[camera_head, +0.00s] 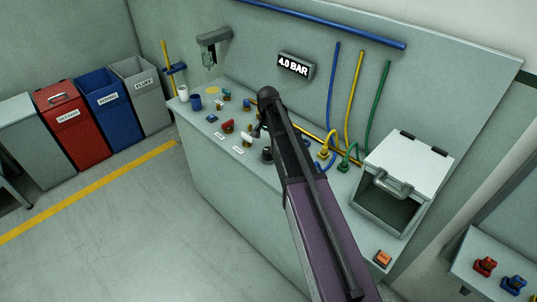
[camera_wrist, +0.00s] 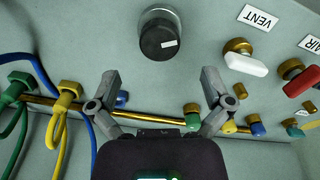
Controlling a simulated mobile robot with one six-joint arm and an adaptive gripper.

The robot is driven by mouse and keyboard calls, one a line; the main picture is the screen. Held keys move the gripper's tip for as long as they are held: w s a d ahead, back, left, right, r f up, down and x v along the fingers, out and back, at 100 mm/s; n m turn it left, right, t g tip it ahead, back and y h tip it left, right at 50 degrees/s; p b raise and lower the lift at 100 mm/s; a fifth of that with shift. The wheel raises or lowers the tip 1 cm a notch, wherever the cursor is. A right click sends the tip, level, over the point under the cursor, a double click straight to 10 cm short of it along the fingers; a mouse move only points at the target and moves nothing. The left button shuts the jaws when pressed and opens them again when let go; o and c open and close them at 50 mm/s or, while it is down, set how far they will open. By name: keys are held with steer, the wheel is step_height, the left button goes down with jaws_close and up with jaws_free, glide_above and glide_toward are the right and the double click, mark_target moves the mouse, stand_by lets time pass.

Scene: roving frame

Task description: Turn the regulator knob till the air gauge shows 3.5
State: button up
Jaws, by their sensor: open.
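The gauge display (camera_head: 294,66) on the back panel reads 4.0 BAR. The regulator knob, a dark round cap on a grey collar with a white mark, shows in the wrist view (camera_wrist: 158,42), at the top centre. In the head view a dark round piece beside my arm looks like the same knob (camera_head: 267,155). My gripper (camera_wrist: 161,82) is open and empty, its two fingers spread below the knob in the wrist view and apart from it. In the head view my arm hides most of my gripper.
Right of the knob in the wrist view are a white valve handle (camera_wrist: 246,64) under a VENT label (camera_wrist: 261,18) and a red handle (camera_wrist: 302,81). Yellow (camera_wrist: 66,95) and green fittings with hoses stand left. A lidded box (camera_head: 408,165) is at the bench's right end.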

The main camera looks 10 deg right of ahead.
mark_target(268, 150)
steer(key=shift+f+b, duration=2.6)
steer(key=shift+f, duration=0.3)
steer(key=c, duration=1.1)
